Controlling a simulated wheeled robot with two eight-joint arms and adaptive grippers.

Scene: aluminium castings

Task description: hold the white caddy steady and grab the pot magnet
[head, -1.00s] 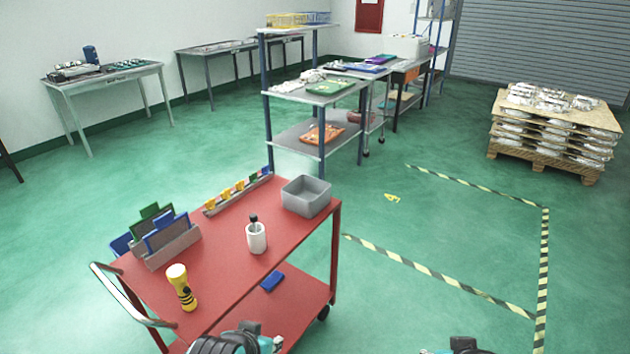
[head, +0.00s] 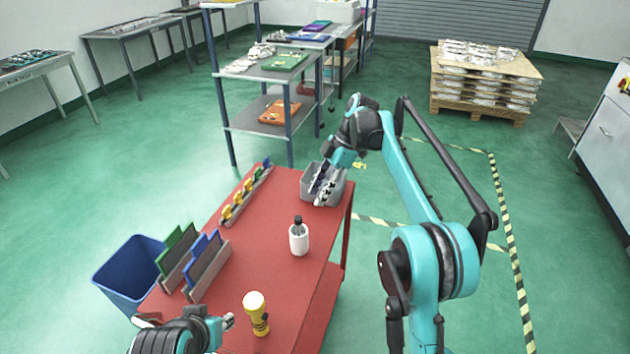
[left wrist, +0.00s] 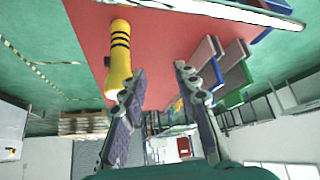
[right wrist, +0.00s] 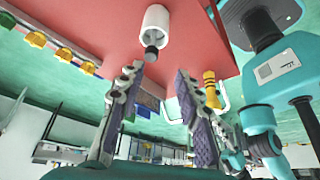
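The white caddy (head: 299,241) stands upright on the red cart (head: 262,280), near its right edge. The pot magnet (head: 298,221) stands in it; only its dark upper end shows above the rim. The right wrist view shows the caddy (right wrist: 153,24) and the dark magnet end (right wrist: 150,54) beyond my fingertips. My right gripper (head: 325,191) is open and empty, over or in front of the grey bin, farther back than the caddy. My left gripper (head: 224,322) is open and empty at the cart's near end, left of the flashlight, apart from the caddy.
A yellow flashlight (head: 256,313) stands on the cart's near end. Grey racks with blue and green plates (head: 201,262) are at left, a strip with coloured clips (head: 246,196) behind. A grey bin (head: 336,190) sits at the far right corner. The cart's middle is clear.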

